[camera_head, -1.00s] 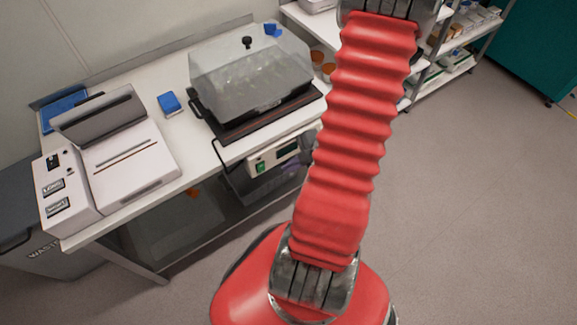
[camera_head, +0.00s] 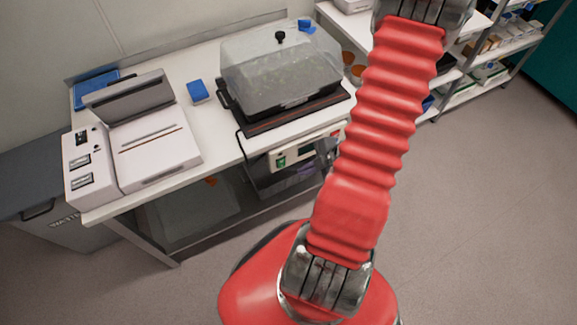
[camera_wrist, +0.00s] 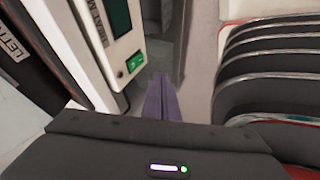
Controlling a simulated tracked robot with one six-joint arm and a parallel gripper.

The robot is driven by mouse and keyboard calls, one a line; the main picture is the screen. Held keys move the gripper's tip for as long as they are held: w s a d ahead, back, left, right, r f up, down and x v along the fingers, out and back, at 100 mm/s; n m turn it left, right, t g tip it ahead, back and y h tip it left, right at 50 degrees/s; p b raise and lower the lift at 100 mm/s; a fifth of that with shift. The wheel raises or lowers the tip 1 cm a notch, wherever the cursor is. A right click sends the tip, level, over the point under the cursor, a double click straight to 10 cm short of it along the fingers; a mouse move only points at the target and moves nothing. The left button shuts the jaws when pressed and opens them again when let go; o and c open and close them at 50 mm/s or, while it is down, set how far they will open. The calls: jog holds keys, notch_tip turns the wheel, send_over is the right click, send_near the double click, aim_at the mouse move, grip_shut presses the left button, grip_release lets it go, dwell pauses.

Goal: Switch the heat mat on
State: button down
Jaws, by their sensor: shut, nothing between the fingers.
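The heat mat controller (camera_head: 305,152) is a pale box with a dark display on the front edge of the bench. Its green switch (camera_head: 281,162) is at the left end of its face. The wrist view shows the controller's face sideways, with "HEAT M" lettering partly visible and the green switch (camera_wrist: 134,62) lit up green. The dark heat mat (camera_head: 295,117) lies under a clear-lidded propagator. My gripper (camera_wrist: 160,82) has purple fingers, shut and empty, beside the switch in the wrist view. I cannot tell whether they touch it. My arm hides most of the gripper in the head view.
The propagator (camera_head: 280,65) stands on the mat. A white machine with an open lid (camera_head: 155,150) and a blue box (camera_head: 198,91) are to its left. A grey waste bin (camera_head: 75,240) stands at the left. Shelves (camera_head: 480,75) are behind my arm; the floor at right is clear.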

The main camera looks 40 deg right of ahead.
aim_at(282, 163)
jog(key=w+f, duration=0.6)
jog(key=w, duration=0.1)
jog(key=shift+w+a, duration=0.2)
jog(key=shift+a, duration=0.1)
jog(key=shift+w+f, duration=0.1)
jog(key=shift+f, duration=0.05)
jog(key=shift+w, duration=0.1)
dwell(0.4)
